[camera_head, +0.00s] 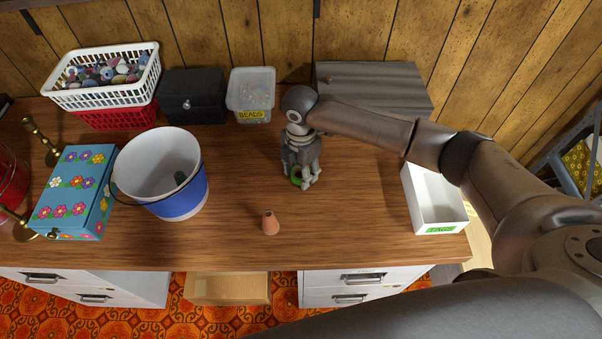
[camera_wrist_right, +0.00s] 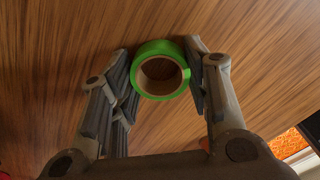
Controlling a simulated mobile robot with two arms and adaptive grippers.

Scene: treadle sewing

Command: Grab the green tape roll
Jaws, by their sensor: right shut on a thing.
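The green tape roll (camera_wrist_right: 160,93) is between the two fingers of my right gripper (camera_wrist_right: 162,85) in the right wrist view, with its open centre facing the camera. Both fingers touch the roll's sides. In the head view the right gripper (camera_head: 303,180) points down at the middle of the wooden table, and a bit of the green tape roll (camera_head: 296,180) shows between its fingers. Most of the roll is hidden there by the gripper. I cannot tell whether the roll is touching the table. My left gripper is not in view.
A small clay-coloured vase (camera_head: 270,223) stands in front of the gripper. A blue and white bucket (camera_head: 178,202) and a flowered box (camera_head: 50,205) are to the left. A white tray (camera_head: 452,222) is to the right. A beads container (camera_head: 250,113) and grey box (camera_head: 375,72) stand behind.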

